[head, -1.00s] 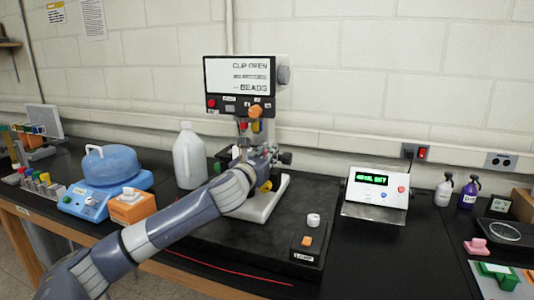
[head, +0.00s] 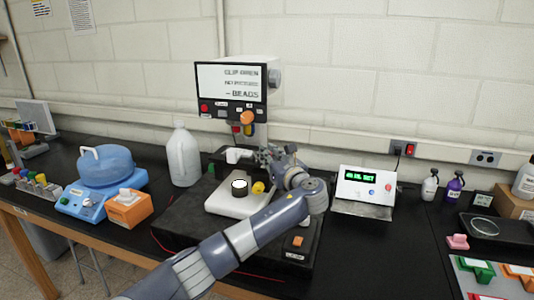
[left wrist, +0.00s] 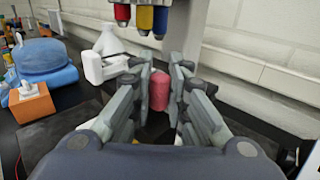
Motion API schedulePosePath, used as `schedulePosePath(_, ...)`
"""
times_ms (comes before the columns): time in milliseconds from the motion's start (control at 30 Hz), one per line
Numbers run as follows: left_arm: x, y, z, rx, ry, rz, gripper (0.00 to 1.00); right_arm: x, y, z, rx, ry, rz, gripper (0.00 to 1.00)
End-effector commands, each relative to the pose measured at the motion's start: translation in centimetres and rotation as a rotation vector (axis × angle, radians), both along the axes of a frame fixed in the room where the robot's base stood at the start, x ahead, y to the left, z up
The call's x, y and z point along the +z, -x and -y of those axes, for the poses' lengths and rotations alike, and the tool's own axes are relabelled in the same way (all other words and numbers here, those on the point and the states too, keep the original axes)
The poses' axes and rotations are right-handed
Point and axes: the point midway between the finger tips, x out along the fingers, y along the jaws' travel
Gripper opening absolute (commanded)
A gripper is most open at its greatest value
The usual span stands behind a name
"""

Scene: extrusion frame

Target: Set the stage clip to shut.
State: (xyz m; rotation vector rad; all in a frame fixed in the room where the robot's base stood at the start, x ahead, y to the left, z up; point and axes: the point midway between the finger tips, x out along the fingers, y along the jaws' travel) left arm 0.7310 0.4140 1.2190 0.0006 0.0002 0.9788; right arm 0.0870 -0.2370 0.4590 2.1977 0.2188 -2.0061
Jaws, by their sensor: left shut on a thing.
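The microscope (head: 232,87) stands on a black mat, and its screen reads "CLIP OPEN" above lines that seem to say "NO PICTURE" and "BEADS". My left gripper (head: 268,156) is at stage height, to the right of a white bracket (head: 237,155). In the left wrist view its fingers (left wrist: 159,92) are shut on a pink-red knob (left wrist: 159,90). The white bracket (left wrist: 94,68) is left of the fingers there, with a dark rod running towards them. The fingers hide most of the stage, and I cannot make out the clip's jaw. My right gripper is not in view.
Red, blue and yellow objectives (left wrist: 142,17) hang just above the fingers. A white jug (head: 184,157) stands left of the microscope. A display box (head: 366,187) with green text stands to the right. The yellow knob (head: 258,187) and lamp (head: 240,187) are on the microscope's base.

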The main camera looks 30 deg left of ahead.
Motion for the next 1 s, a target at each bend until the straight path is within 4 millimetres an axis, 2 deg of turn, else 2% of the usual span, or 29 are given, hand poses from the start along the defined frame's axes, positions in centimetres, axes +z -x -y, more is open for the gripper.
schedulePosePath(500,-0.04,-0.96,-0.05,0.204,0.001,0.0,0.0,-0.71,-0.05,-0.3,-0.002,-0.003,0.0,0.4)
schedulePosePath(1000,-0.01,-1.13,-0.21,0.255,0.001,0.0,0.0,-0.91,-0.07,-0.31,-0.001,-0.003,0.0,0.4)
